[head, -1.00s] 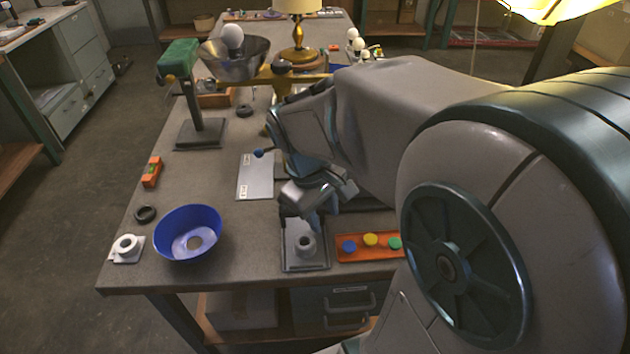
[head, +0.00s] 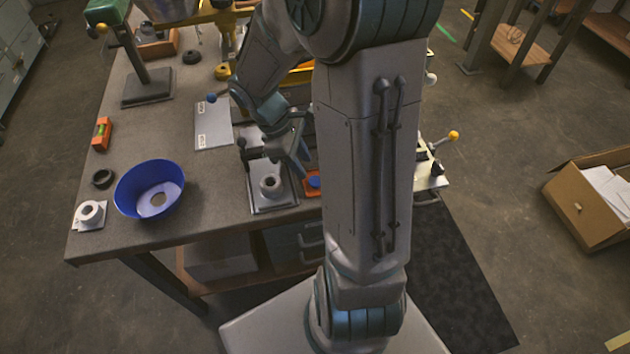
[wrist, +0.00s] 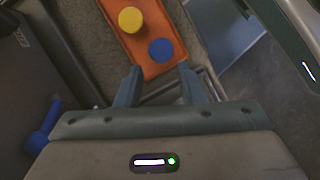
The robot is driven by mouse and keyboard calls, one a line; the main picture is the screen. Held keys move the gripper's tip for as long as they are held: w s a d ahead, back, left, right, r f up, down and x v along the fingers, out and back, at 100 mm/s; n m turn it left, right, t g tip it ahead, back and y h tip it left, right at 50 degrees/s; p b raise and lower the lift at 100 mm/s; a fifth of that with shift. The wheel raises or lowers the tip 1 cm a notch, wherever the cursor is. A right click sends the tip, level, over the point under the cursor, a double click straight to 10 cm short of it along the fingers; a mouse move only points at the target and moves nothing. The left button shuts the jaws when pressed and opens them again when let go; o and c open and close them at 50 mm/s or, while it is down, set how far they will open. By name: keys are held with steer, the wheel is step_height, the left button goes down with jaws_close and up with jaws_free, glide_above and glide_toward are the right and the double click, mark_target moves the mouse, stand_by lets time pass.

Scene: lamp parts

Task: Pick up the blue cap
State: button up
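The blue cap (head: 313,181) lies on the orange tray (head: 310,192) at the table's front edge, partly hidden by my arm in the head view. In the wrist view the blue cap (wrist: 161,51) is a round blue disc on the orange tray (wrist: 153,69), beside a yellow cap (wrist: 130,20). My gripper (wrist: 160,80) is open and empty, its two fingers spread apart. The cap shows just beyond the fingertips, roughly in line with the gap between them. In the head view my gripper (head: 274,163) is over the table, left of the tray.
A grey plate with a ring-shaped socket (head: 270,185) stands left of the tray. A blue bowl (head: 149,188), a white socket piece (head: 90,213) and a black ring (head: 102,178) lie further left. An open cardboard box (head: 590,203) stands on the floor at right.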

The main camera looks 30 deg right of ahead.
mark_target(313, 180)
steer(key=shift+x, duration=2.75)
steer(key=c, duration=0.6)
